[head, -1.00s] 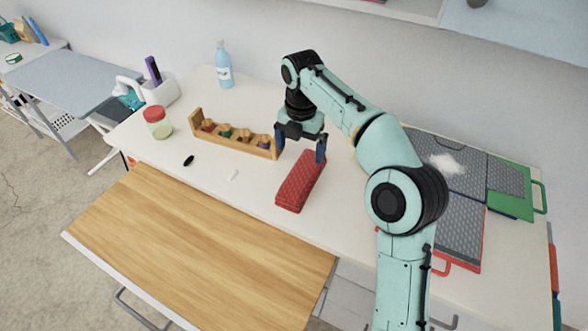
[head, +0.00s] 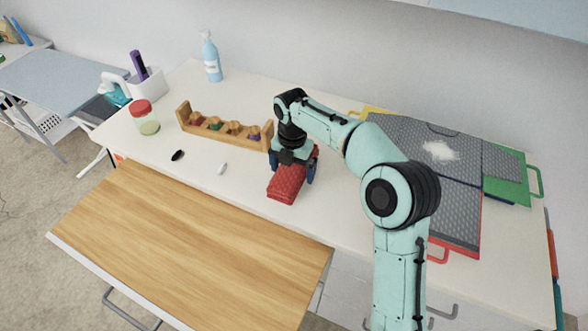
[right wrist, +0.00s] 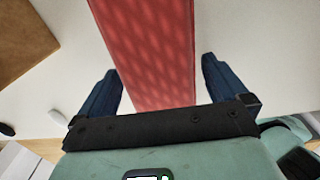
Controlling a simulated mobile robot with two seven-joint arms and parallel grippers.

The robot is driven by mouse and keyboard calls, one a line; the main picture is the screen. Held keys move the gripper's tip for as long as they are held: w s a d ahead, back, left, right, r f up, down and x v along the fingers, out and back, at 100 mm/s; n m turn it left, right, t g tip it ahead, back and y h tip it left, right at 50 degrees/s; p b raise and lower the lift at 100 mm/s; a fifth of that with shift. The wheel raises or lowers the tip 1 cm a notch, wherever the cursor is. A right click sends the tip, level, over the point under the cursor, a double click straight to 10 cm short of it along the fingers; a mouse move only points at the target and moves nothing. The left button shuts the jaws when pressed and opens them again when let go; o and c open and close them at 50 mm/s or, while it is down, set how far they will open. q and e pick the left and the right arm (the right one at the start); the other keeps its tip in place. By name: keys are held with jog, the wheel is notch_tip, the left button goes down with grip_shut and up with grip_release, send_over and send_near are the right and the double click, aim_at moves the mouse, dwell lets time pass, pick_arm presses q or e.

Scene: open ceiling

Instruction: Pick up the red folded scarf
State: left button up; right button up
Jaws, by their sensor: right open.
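The red folded scarf (head: 287,184) is a long quilted-looking bundle lying on the white table. My right gripper (head: 292,168) is over its far part in the head view and hides some of it. In the right wrist view the scarf (right wrist: 150,55) runs between the two blue fingers of my right gripper (right wrist: 160,90). The fingers are open, one on each side, with a visible gap to the scarf on both sides. My left gripper is in neither view.
A wooden rack (head: 222,130) with several spools stands just left of the scarf. Grey mats (head: 400,140) lie to the right. A jar (head: 145,118), a blue bottle (head: 211,58) and two small objects, black (head: 177,155) and white (head: 222,168), are on the table. A wooden board (head: 190,245) is in front.

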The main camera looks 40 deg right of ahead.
jog(key=c, duration=1)
